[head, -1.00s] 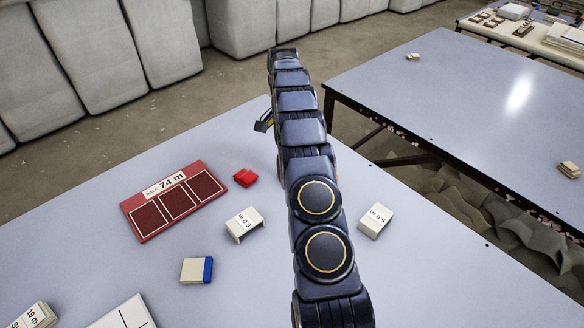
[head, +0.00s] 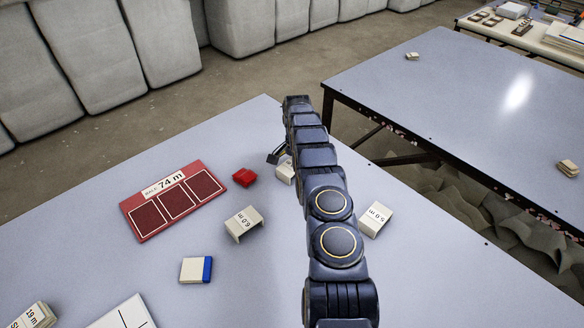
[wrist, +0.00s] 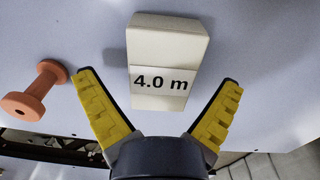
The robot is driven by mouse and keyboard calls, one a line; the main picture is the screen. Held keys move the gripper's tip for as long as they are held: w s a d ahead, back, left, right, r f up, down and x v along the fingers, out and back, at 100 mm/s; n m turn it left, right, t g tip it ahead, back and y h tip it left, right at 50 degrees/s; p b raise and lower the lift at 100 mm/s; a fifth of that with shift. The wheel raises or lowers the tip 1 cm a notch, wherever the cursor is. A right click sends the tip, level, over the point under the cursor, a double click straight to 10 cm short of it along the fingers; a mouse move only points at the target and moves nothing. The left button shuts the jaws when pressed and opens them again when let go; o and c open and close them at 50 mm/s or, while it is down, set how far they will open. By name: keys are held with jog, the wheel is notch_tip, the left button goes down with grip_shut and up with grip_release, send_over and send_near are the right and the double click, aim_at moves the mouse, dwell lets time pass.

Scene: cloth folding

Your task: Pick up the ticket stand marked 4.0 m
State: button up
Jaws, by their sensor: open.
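The ticket stand marked 4.0 m (wrist: 165,50) is a cream block with a white label, standing on the table in the wrist view. My gripper (wrist: 159,100) has its yellow-padded fingers spread wide, one on each side below the label.
An orange spool (wrist: 36,91) lies left of my gripper.

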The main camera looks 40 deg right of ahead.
jog(key=c, duration=1.2)
jog(key=shift+o, duration=0.2)
jog(key=shift+r, duration=0.1)
